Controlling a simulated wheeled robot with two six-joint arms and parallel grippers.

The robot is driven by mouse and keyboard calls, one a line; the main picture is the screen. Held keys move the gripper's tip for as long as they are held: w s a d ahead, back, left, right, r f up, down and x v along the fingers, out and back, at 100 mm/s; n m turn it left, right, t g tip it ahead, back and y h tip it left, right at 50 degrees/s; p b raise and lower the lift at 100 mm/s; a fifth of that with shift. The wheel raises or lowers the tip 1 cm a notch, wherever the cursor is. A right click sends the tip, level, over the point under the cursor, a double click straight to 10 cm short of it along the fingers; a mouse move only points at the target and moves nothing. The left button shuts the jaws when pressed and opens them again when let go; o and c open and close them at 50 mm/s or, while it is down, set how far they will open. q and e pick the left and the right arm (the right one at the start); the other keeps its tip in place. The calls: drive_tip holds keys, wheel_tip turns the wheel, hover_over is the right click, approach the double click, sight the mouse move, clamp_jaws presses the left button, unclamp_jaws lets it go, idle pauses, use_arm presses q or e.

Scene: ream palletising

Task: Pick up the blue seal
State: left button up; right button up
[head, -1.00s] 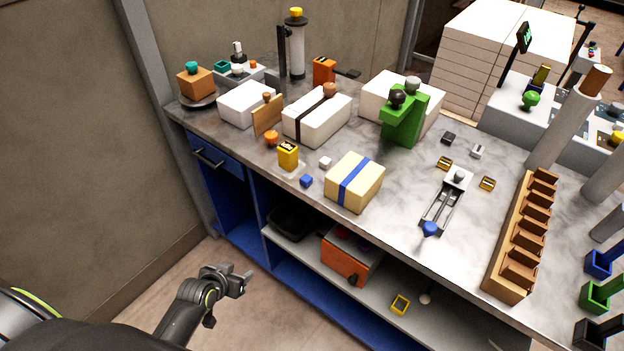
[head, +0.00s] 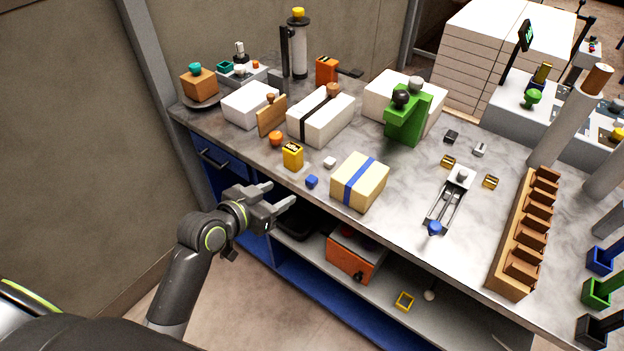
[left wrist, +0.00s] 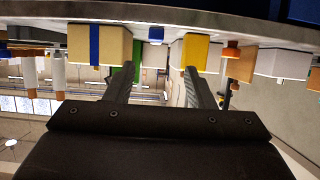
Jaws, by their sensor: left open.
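The blue seal (head: 312,181), a small blue block, sits on the grey worktop near its front edge, between a yellow block (head: 293,157) and a cream ream with a blue band (head: 360,182). My left gripper (head: 285,200) is open and empty, in front of the bench edge, to the left of the blue seal and apart from it. In the left wrist view, which looks upside down, the blue seal (left wrist: 156,33) shows ahead between the two fingers (left wrist: 160,75). My right gripper is not in view.
A small white block (head: 330,162) sits just behind the blue seal. An orange knob (head: 276,139) and wrapped white reams (head: 321,117) stand farther back. The worktop's front edge and open shelf (head: 380,290) lie close to my left arm.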

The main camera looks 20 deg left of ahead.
sight(309, 180)
use_arm(q)
drive_tip(key=p+x, duration=0.1)
drive_tip(key=x, duration=0.6)
drive_tip(key=shift+w+d, duration=0.1)
drive_tip(key=shift+d, duration=0.1)
drive_tip(key=x, duration=0.3)
drive_tip(key=shift+d+f+p, duration=0.15)
drive_tip(key=shift+d+p, duration=0.15)
drive_tip(key=shift+w+d+f, duration=0.1)
drive_tip(key=shift+w+f, duration=0.2)
drive_tip(key=shift+w, duration=0.15)
drive_tip(key=c, duration=1.1)
drive_tip(key=shift+o, duration=0.2)
